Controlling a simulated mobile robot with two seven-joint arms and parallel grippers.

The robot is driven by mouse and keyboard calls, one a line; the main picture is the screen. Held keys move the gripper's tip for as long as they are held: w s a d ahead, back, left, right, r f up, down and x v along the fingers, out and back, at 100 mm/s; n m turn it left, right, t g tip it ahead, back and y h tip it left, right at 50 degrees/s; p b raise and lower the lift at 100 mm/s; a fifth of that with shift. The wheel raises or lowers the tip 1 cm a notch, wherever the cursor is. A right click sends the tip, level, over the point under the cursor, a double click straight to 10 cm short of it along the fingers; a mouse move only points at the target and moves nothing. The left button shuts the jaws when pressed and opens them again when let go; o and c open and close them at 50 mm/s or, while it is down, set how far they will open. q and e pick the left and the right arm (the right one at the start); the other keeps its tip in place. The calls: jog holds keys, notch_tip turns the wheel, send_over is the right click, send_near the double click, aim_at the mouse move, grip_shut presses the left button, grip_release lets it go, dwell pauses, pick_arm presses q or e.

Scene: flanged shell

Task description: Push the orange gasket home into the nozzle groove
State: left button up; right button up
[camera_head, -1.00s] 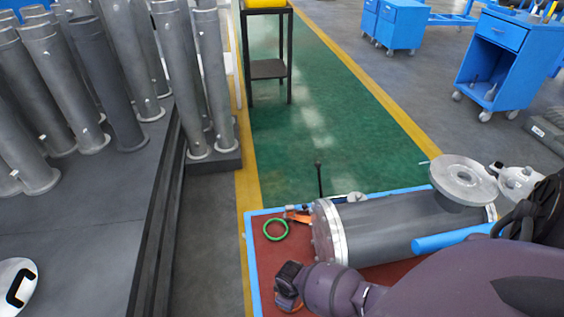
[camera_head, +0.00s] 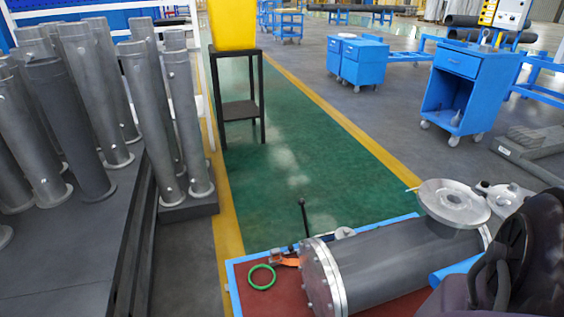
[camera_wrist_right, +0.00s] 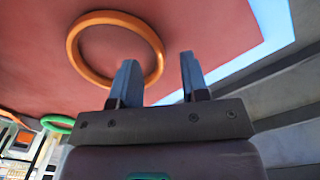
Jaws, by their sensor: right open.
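The orange gasket (camera_wrist_right: 73,45) lies flat on the red surface in the right wrist view. My right gripper (camera_wrist_right: 160,65) is open, its two fingers apart; one finger overlaps the lower right of the ring in the picture. The groove is too small to make out. The gasket and both grippers are outside the head view.
A green ring (camera_head: 262,288) lies left of the shell, and also shows in the right wrist view (camera_wrist_right: 57,129). An orange-handled tool (camera_head: 285,262) and an upright dark rod (camera_head: 305,217) stand close by. Grey pipes (camera_head: 90,120) crowd the left.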

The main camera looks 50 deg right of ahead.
jog(key=shift+s+f+b, duration=0.15)
jog(key=shift+s+f, duration=0.05)
jog(key=shift+f, duration=0.35)
jog(key=shift+s+f+b, duration=0.15)
jog(key=shift+f, duration=0.35)
jog(key=shift+w+f, duration=0.1)
jog(key=shift+f, duration=0.1)
jog(key=shift+w+r, duration=0.15)
jog(key=shift+w, duration=0.1)
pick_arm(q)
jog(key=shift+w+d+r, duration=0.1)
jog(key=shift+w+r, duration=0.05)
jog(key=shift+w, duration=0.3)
pick_arm(e)
grip_shut()
